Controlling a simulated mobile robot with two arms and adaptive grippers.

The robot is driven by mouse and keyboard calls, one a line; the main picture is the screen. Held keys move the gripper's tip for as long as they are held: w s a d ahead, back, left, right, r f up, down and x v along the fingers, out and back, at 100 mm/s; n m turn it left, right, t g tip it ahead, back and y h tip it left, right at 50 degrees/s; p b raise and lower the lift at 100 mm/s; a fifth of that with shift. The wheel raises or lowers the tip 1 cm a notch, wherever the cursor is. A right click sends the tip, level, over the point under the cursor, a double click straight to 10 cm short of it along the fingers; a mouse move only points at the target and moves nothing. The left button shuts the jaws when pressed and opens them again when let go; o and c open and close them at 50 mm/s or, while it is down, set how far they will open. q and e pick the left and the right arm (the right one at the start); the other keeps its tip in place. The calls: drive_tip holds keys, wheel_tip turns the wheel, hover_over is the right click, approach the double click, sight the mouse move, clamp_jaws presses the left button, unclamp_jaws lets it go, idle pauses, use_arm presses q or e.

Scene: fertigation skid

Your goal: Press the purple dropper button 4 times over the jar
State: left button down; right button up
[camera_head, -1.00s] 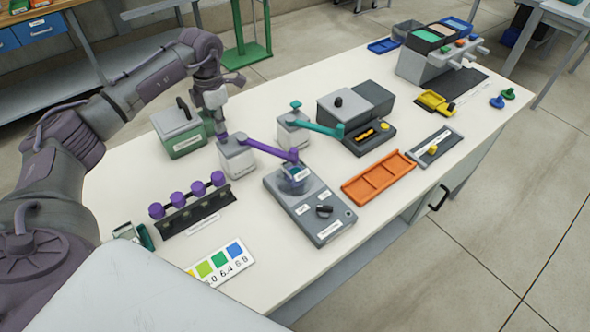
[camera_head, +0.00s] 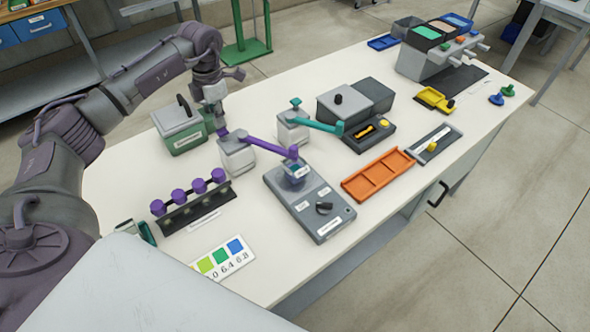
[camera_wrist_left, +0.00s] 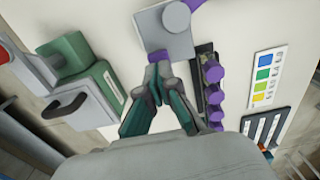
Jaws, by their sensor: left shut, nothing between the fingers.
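The purple dropper (camera_head: 238,157) is a light grey block with a purple arm (camera_head: 265,146) reaching right. The arm's end is above a small bluish jar (camera_head: 296,173) on a grey device. The purple button (camera_head: 223,132) is at the block's back left, mostly hidden by my left gripper. My left gripper (camera_head: 219,122) is shut and empty, pointing down at the button; I cannot tell whether they touch. In the left wrist view its fingertips (camera_wrist_left: 158,76) meet before the dropper block (camera_wrist_left: 162,35). My right gripper is out of view.
A teal dropper (camera_head: 293,127) stands right of the purple one. A rack of purple knobs (camera_head: 195,210) lies in front. An orange tray (camera_head: 378,176) lies to the right.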

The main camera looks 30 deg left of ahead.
sight(222, 130)
use_arm(q)
drive_tip(key=shift+f+b, duration=0.85)
drive_tip(key=shift+f, duration=0.75)
drive_tip(key=shift+r, duration=0.15)
drive_tip(key=shift+r+p, duration=1.4)
drive_tip(key=shift+r, duration=0.2)
drive_tip(key=shift+f, duration=0.2)
